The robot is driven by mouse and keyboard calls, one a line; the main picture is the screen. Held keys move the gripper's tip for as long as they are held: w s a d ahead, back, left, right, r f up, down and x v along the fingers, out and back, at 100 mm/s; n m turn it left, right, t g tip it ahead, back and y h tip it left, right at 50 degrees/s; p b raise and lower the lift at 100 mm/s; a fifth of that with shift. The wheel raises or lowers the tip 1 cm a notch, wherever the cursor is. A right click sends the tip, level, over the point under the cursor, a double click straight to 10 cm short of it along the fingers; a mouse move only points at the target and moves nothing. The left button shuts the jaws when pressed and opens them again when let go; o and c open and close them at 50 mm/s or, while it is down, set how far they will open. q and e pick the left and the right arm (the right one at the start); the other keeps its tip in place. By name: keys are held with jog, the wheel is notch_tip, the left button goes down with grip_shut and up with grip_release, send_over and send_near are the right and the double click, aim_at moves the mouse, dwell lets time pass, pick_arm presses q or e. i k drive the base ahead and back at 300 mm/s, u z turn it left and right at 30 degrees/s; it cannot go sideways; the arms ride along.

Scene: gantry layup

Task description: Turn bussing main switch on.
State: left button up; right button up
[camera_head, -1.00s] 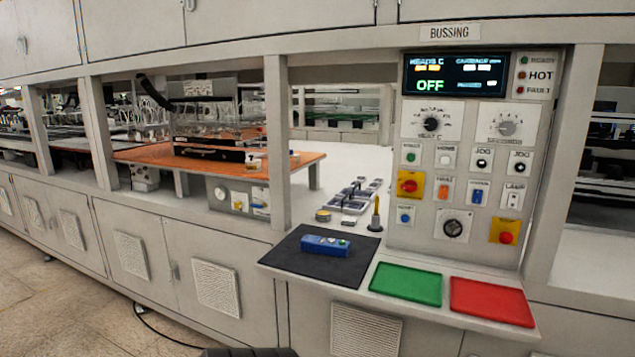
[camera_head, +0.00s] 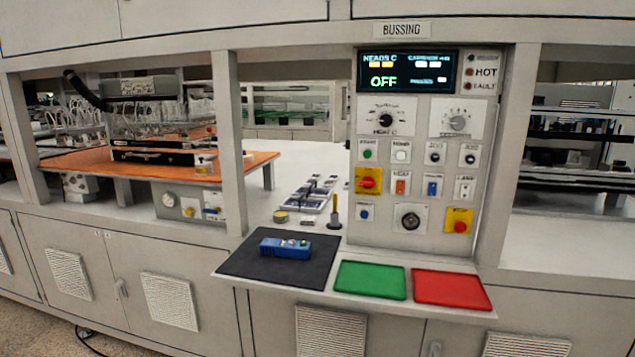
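The BUSSING control panel (camera_head: 385,236) stands upright right of centre. Its display (camera_head: 405,76) reads OFF in green. A red rotary knob on a yellow plate (camera_head: 368,181) sits at the panel's left side and looks like the main switch; its exact angle is too small to tell. A round red button on a yellow plate (camera_head: 460,226) is at the lower right. A black round key-type switch (camera_head: 410,218) is between them, lower down. Neither of my grippers is in view.
A shelf juts out below the panel with a black mat (camera_head: 245,268), a blue tester (camera_head: 299,247) on it, a green tray (camera_head: 370,281) and a red tray (camera_head: 451,289). A yellow-tipped tool (camera_head: 334,209) stands upright behind. Posts flank the panel; the space before it is clear.

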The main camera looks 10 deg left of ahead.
aim_at(368, 183)
jog(key=u, duration=0.1)
jog(key=k, duration=0.5)
jog(key=z, duration=1.15)
jog(key=i, duration=1.25)
jog(key=u, duration=0.3)
